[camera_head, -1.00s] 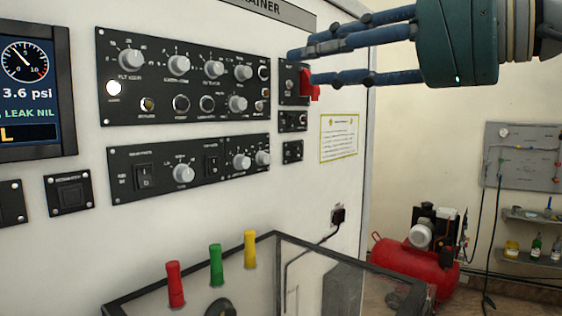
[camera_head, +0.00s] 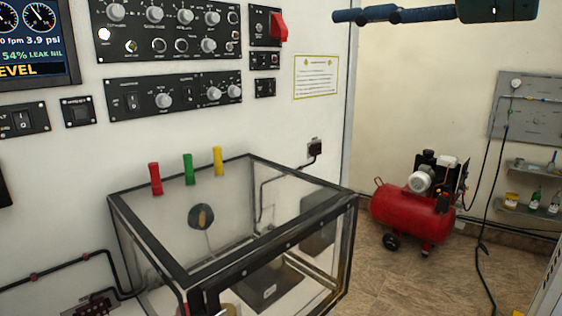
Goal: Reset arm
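My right gripper (camera_head: 395,15) shows only partly at the top edge, with blue fingers pointing left and a teal body at the right. It is in front of the bare wall, apart from the panel, and nothing shows held in it. Its upper part is cut off, so its opening cannot be judged. The red switch cover (camera_head: 278,27) sits on the small black panel (camera_head: 263,40), to the left of the fingers. My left gripper is not in view.
A transparent box with a black frame (camera_head: 150,240) stands in front of the white trainer wall. Red (camera_head: 155,179), green (camera_head: 189,169) and yellow (camera_head: 218,161) handles rise behind it. A red compressor (camera_head: 410,212) stands on the floor at the right, with open floor before it.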

